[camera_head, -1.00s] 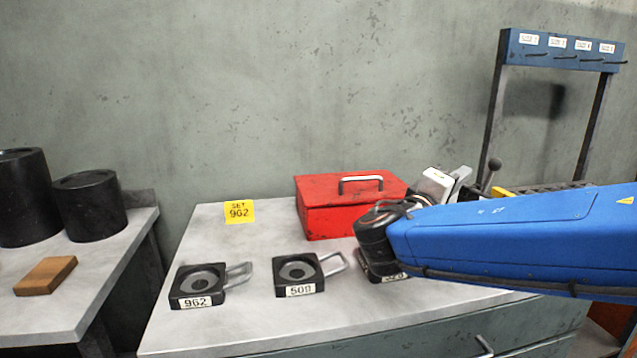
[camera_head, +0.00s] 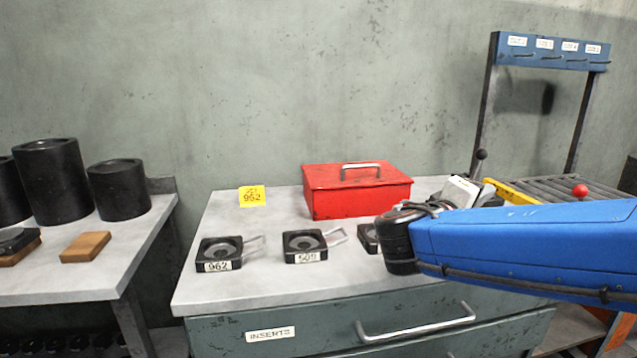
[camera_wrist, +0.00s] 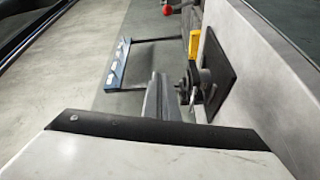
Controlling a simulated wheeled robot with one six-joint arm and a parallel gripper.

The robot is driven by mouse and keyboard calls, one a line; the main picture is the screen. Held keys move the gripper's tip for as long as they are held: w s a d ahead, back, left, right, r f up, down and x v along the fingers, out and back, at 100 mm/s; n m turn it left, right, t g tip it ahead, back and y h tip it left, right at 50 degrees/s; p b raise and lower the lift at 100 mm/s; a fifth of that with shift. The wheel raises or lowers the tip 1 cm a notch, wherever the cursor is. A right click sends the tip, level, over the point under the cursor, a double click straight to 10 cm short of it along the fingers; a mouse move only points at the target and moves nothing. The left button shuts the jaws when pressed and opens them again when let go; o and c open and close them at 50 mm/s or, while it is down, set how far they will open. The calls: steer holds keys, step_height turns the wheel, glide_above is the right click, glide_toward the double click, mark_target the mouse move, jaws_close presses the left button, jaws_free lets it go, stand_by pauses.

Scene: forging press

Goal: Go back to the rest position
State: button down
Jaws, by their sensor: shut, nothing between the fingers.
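My gripper (camera_head: 485,192), partly hidden behind my blue arm, is shut with nothing seen in it. Its white body (camera_head: 459,190) and grey fingers show above the arm, to the right of the red box. The arm reaches in from the right edge, bent at a dark wrist joint in front of the worktop.
The drawer cabinet (camera_head: 225,285) bears inserts 962 (camera_head: 218,254) and 509 (camera_head: 304,246), a third (camera_head: 367,238) partly hidden by my arm, a red box (camera_head: 357,191) and a yellow card (camera_head: 252,196).

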steer(key=s+d+f+m+g+y, duration=0.1)
steer(key=s+d+f+g+y, duration=0.25)
steer(key=s+f, duration=0.4)
steer(key=s+d+f+m+g+y, duration=0.1)
steer(key=s+d+f+g+y, duration=0.2)
steer(key=s+f, duration=0.45)
steer(key=s+a+f+m+y, duration=0.2)
steer(key=s+a+f+y, duration=0.3)
steer(key=a+f+y, duration=0.3)
steer(key=shift+s+a+f+m, duration=0.3)
steer(key=shift+s+a, duration=0.1)
steer(key=shift+a, duration=0.95)
